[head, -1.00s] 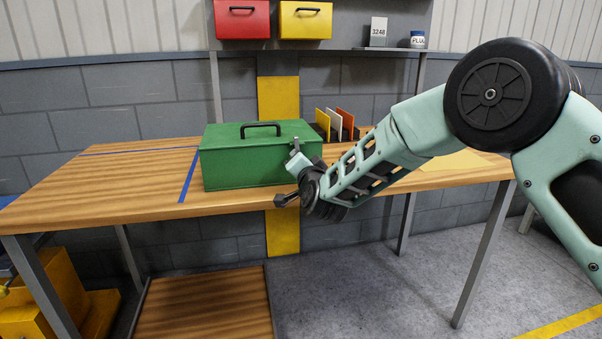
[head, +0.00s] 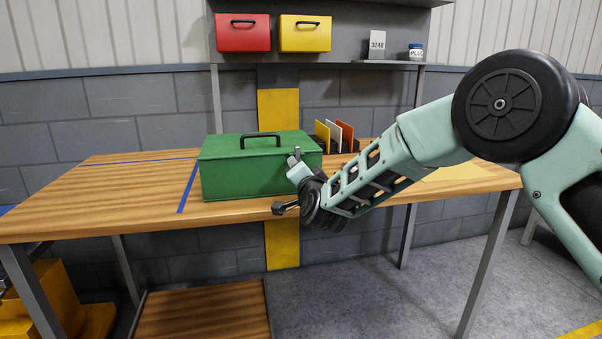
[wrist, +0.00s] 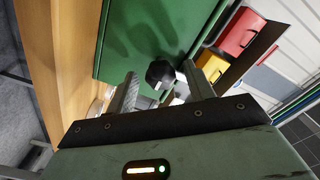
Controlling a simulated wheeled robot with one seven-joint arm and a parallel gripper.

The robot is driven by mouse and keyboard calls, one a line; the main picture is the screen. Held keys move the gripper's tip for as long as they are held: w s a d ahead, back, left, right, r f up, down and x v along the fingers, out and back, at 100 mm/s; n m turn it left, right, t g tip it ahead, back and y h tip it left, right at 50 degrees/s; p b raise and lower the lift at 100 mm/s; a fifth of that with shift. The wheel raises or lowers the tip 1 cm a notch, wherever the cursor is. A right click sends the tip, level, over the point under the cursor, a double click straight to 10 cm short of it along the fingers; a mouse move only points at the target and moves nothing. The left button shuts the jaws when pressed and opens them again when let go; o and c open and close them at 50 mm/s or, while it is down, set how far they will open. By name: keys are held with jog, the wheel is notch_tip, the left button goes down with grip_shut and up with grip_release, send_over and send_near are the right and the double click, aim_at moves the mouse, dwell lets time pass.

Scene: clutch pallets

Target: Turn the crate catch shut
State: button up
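The green crate (head: 235,178) stands shut on the workbench, with a black handle on its lid. My gripper (head: 295,164) is at the crate's front right side in the head view and hides that part of it. In the wrist view my gripper (wrist: 158,80) is open, with one finger on each side of a dark rounded knob (wrist: 160,74), which seems to be the catch. Small gaps show between the knob and both fingers. The crate's green face (wrist: 150,30) lies behind the knob. The catch's turn angle cannot be told.
The wooden bench (head: 120,205) has free room left of the crate, past a blue tape line (head: 187,187). Upright coloured panels (head: 335,137) stand behind the crate to the right. Red (head: 243,33) and yellow (head: 306,34) boxes are on the shelf above.

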jog(key=b+v, duration=0.1)
jog(key=v, duration=1.6)
jog(key=shift+s, duration=0.2)
jog(key=shift+r, duration=0.1)
jog(key=s+f+n+g+y, duration=0.1)
jog(key=s+f+n+g, duration=0.2)
jog(key=s+n+g, duration=0.35)
jog(key=s+f+n+g, duration=0.2)
jog(key=s+n+g, duration=0.15)
jog(key=s, duration=0.55)
jog(key=s+d+f+n+g+h, duration=0.3)
jog(key=s+d+n+g+h, duration=0.3)
jog(key=s+d, duration=0.85)
notch_tip(320, 180, up, 15)
jog(key=s+m+g+p, duration=0.1)
jog(key=s+p, duration=0.2)
jog(key=p, duration=1.1)
jog(key=shift+y+p, duration=0.3)
jog(key=shift+p, duration=0.05)
